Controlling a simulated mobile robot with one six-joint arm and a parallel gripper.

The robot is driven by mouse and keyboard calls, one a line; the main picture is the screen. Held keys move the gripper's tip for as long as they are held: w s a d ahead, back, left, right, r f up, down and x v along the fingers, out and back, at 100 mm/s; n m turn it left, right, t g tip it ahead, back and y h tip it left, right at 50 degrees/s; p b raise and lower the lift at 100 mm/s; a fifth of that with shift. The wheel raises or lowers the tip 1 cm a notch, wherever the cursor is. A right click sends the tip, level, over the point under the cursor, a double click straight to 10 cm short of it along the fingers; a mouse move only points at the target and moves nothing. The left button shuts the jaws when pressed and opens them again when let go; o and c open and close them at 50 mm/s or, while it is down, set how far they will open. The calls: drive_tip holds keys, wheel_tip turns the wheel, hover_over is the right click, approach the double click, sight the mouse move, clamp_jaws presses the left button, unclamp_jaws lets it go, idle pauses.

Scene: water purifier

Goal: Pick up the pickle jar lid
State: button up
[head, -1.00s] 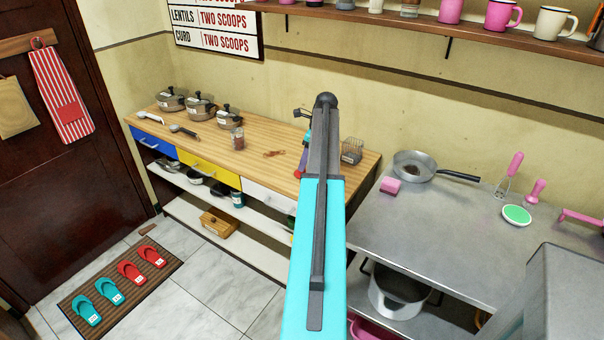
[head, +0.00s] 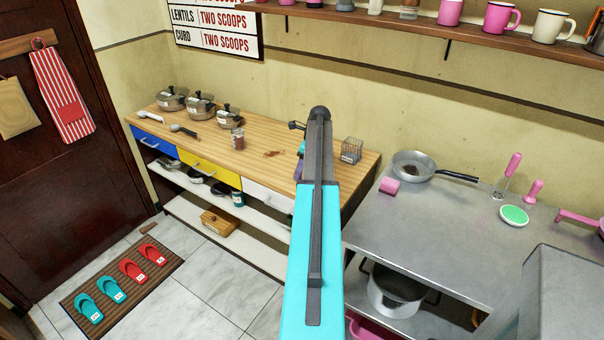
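A small glass jar (head: 238,140) with reddish-brown contents stands upright on the wooden counter (head: 215,130). I cannot make out a separate pickle jar lid; it may be hidden behind my arm or too small to tell. My arm stretches from the bottom centre up over the counter's right part. Only small dark, teal and purple parts near my arm's far end (head: 300,150) show at its left side, above or near the counter. My arm covers most of my gripper, so its fingers and anything in them cannot be seen.
A small brown patch or piece (head: 272,154) lies right of the jar. Pots (head: 200,106) stand at the counter's left back, with utensils (head: 184,130) before them. A wire basket (head: 351,150) stands right of my arm. A pan (head: 412,165) is on the steel table (head: 440,230).

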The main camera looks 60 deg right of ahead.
drive_tip(key=c, duration=0.8)
drive_tip(key=shift+r, duration=0.1)
drive_tip(key=shift+r+b, duration=0.5)
drive_tip(key=shift+r, duration=0.55)
drive_tip(key=shift+s+a+r+b, duration=0.1)
drive_tip(key=shift+s+r+b, duration=0.25)
drive_tip(key=shift+r, duration=0.25)
drive_tip(key=s+a+b, duration=0.1)
drive_tip(key=s, duration=0.4)
drive_tip(key=s+a+r+b, duration=0.1)
drive_tip(key=s+a, duration=0.1)
drive_tip(key=s, duration=0.2)
drive_tip(key=s+a, duration=0.1)
drive_tip(key=s, duration=0.4)
drive_tip(key=shift+s+a+r+b, duration=0.25)
drive_tip(key=shift+s+a+b, duration=0.05)
drive_tip(key=shift+s+b, duration=0.1)
drive_tip(key=shift+w, duration=0.1)
